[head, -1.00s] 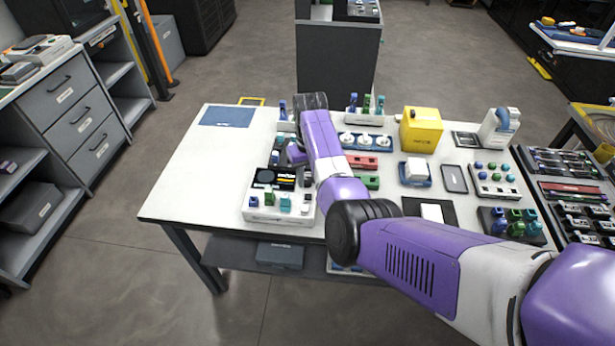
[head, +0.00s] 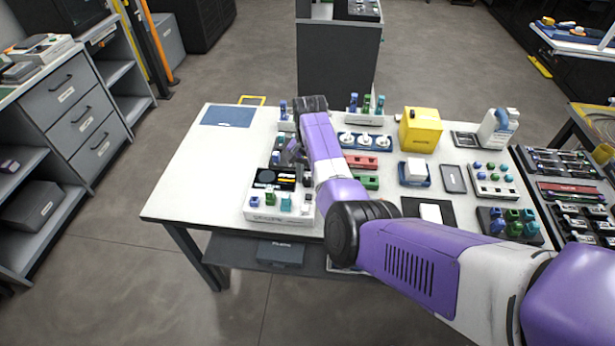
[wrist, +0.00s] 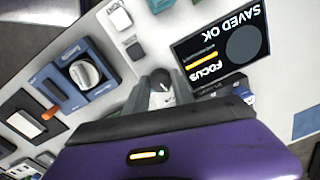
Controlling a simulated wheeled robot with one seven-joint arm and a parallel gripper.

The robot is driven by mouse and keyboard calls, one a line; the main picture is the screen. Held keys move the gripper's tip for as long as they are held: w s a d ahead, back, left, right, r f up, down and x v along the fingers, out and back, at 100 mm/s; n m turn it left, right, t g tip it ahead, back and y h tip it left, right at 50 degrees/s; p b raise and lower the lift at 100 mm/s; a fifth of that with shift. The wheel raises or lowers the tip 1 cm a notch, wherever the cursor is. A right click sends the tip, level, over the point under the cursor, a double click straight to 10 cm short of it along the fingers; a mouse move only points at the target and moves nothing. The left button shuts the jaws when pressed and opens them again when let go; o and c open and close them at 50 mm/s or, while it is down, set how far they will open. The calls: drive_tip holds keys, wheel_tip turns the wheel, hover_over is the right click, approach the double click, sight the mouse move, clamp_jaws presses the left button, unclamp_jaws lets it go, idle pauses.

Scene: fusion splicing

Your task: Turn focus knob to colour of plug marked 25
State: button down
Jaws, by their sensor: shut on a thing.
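The splicer (head: 285,216) is a pale box at the table's front left with a dark screen (head: 275,180). In the wrist view the screen (wrist: 222,45) reads "FOCUS" and "SAVED OK", with a yellow bar and a grey disc. My gripper (wrist: 161,92) is shut on the small dark-topped focus knob (wrist: 161,77) beside the screen; the fingers hide much of it and I cannot tell its pointer's direction. Blue and green plugs stand upright in a rack (head: 364,119) at the back. I cannot read any plug's number, so the plug marked 25 is not identified.
A blue holder with a white round part (wrist: 84,73) lies beside the splicer in the wrist view. A yellow box (head: 421,130) and a dark rack of coloured pieces (head: 512,226) stand to the right. The table's left part, near a blue mat (head: 228,115), is clear.

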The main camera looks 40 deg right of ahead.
sight(308, 180)
drive_tip(key=shift+r+m, duration=0.1)
drive_tip(key=shift+m, duration=0.9)
drive_tip(key=c, duration=1.3)
unclamp_jaws()
drive_tip(key=shift+c, duration=0.2)
wheel_tip(308, 180, up, 8)
drive_tip(key=shift+f+b, duration=0.1)
drive_tip(key=shift+b, duration=0.3)
